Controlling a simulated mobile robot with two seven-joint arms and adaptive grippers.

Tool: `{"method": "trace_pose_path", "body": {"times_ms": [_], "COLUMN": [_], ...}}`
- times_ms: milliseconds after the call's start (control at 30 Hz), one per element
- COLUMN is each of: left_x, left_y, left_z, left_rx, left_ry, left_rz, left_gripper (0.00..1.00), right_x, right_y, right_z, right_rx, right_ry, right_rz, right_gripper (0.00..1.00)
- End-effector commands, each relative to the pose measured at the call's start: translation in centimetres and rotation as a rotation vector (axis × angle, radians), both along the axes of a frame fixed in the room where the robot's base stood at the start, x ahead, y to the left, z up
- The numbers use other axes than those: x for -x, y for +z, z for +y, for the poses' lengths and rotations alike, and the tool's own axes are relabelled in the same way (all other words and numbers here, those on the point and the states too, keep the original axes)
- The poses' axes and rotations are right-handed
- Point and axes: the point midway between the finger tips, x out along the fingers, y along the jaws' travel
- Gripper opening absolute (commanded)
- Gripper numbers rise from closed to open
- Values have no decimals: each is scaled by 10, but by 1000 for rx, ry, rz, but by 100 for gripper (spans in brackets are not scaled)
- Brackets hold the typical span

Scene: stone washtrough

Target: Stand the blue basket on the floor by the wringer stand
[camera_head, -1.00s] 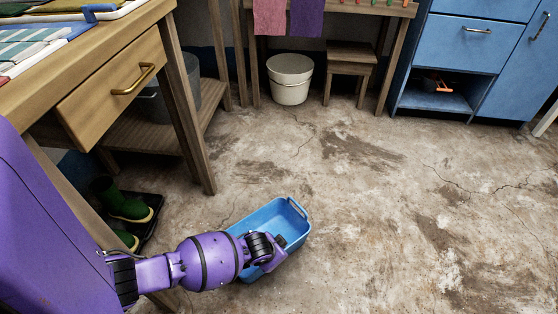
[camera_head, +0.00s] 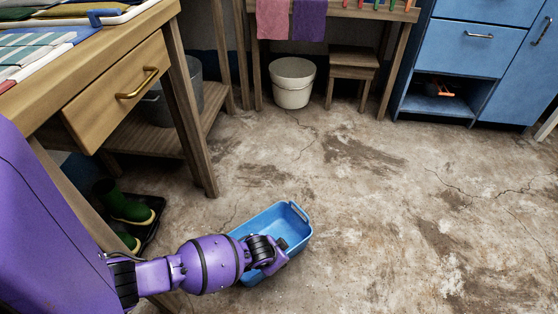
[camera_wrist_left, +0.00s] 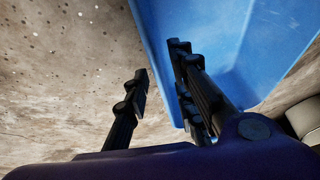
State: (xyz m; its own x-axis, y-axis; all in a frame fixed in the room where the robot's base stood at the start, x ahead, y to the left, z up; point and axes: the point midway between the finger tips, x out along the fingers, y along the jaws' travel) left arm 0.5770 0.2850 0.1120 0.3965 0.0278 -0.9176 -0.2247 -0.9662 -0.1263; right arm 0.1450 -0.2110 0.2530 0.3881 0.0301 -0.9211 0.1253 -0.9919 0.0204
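The blue basket (camera_head: 291,224) is upright at the lower middle of the head view, low over or on the floor (camera_head: 400,240); I cannot tell if its base touches. My left arm covers its near left part. My left gripper (camera_head: 275,262) is at the basket's near side. In the left wrist view, its fingers (camera_wrist_left: 160,72) are apart: one is over the floor, the other in front of the blue basket (camera_wrist_left: 225,45). A basket edge runs between them, with no clear contact. I cannot pick out the wringer stand with certainty. My right gripper is not in view.
A wooden table with a drawer (camera_head: 115,90) stands at the left, green boots (camera_head: 125,205) on a dark tray below. A white bucket (camera_head: 292,85) and a wooden stool (camera_head: 352,68) are at the back, blue cabinets (camera_head: 465,48) at the back right. The floor right of the basket is clear.

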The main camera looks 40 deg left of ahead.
Motion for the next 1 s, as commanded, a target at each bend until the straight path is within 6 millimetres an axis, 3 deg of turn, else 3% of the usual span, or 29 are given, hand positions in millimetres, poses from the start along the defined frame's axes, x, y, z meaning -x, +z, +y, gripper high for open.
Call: {"method": "trace_pose_path", "body": {"times_ms": [300, 500, 900, 1000], "left_x": [26, 40, 48, 69], "left_y": [68, 96, 105, 97], "left_z": [-2, -3, -4, -12], "left_rx": [0, 0, 2, 18], "left_ry": [1, 0, 0, -6], "left_rz": [-4, -2, 1, 13], "left_gripper": [23, 23, 23, 23], "right_x": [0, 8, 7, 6], "right_y": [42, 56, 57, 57], "right_z": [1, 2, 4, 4], "right_rx": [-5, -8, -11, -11], "right_ry": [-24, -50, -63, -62], "right_rz": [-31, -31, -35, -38], "right_gripper": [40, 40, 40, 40]}}
